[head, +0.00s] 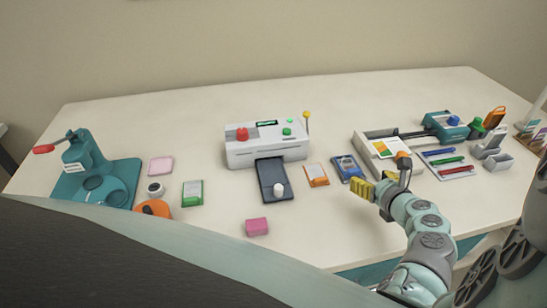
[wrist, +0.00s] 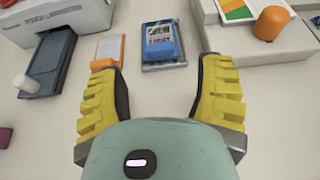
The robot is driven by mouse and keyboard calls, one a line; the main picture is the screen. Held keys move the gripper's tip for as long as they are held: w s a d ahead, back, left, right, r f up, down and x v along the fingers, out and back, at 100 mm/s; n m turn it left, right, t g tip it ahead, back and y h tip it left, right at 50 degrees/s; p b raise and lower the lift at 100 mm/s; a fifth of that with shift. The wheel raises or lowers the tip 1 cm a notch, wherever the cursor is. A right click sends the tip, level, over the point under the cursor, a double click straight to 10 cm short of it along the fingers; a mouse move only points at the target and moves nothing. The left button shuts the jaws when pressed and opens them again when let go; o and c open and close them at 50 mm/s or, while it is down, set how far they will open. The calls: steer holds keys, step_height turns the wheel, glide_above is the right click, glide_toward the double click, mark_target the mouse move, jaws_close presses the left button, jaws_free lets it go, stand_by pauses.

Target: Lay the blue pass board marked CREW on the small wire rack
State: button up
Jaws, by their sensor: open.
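A blue pass board (head: 346,165) lies flat right of the laminator, and shows in the wrist view (wrist: 161,43). It carries white lettering that I cannot read for certain, and rests on a larger flat grey-blue piece (wrist: 165,68). My gripper (head: 383,173) is open and empty, its yellow fingers spread wide; in the wrist view (wrist: 160,92) the board lies ahead of and between the fingertips, apart from them. I cannot make out a wire rack for certain.
An orange-edged card (head: 316,175) lies close left of the blue board. The white laminator (head: 265,150) with its dark tray (head: 275,185) stands further left. A pale trimmer (head: 375,140) stands close right, with an orange knob. The front middle table is mostly clear, except a pink block (head: 257,227).

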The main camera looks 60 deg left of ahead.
steer(key=shift+v, duration=1.75)
